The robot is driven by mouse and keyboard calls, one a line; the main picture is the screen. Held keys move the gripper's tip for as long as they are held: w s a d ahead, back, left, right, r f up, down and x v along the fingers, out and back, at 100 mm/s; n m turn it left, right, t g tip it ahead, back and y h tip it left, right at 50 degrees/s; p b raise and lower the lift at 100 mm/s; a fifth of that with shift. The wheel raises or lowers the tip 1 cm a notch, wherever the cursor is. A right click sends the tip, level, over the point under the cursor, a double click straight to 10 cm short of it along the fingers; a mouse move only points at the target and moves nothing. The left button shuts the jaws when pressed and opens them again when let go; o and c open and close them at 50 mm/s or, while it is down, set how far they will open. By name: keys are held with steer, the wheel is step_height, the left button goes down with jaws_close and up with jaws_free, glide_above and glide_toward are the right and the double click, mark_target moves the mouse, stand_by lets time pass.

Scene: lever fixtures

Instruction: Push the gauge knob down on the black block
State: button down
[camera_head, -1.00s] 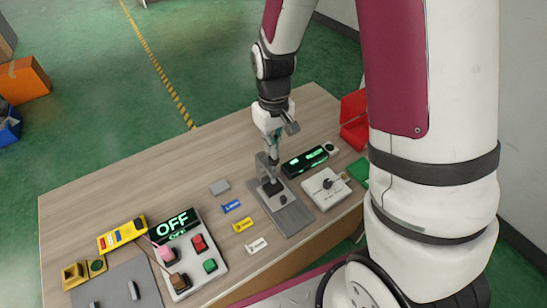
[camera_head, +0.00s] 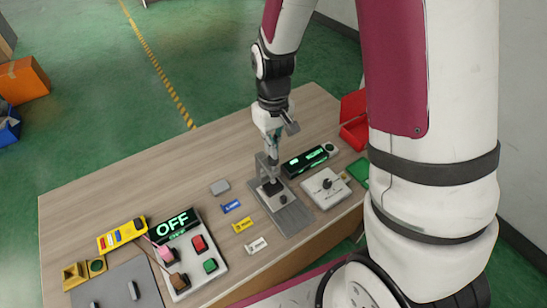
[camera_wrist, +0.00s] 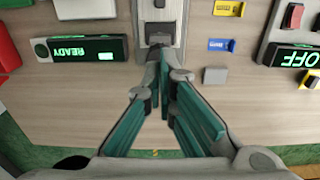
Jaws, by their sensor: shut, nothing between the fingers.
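A grey fixture plate (camera_head: 292,220) carries a small black block (camera_head: 273,187) with a grey upright at its far side. The block also shows at the top of the wrist view (camera_wrist: 160,33). I cannot clearly make out the gauge knob; the upright and my fingers crowd that spot. My gripper (camera_head: 273,156) is shut and empty, pointing down by the upright. Its fingertips (camera_wrist: 172,54) lie just below the block in the wrist view. I cannot tell whether they touch the fixture.
A black display block (camera_head: 305,161) reading READY and a white knob box (camera_head: 326,188) stand to the right. Blue, yellow and white labels lie left of the fixture. A switch panel with an OFF display (camera_head: 176,224) is farther left. The table's back left is clear.

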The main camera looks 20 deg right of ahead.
steer(key=shift+f+b, duration=1)
steer(key=shift+f, duration=1.35)
stand_by(0.8)
steer(key=shift+r+p, duration=2.55)
steer(key=shift+r, duration=2.5)
steer(key=s+r+m+t, duration=0.1)
steer(key=s+r, duration=0.3)
steer(key=r, duration=0.4)
steer(key=s+r+t, duration=0.2)
steer(key=s+r, duration=0.2)
steer(key=r, duration=0.4)
steer(key=s+r+t, duration=0.1)
steer(key=s+r, duration=0.2)
steer(key=s, duration=0.3)
steer(key=s+r+m+t, duration=0.1)
steer(key=s+r, duration=0.3)
steer(key=s, duration=0.2)
steer(key=shift+s+r+t, duration=0.3)
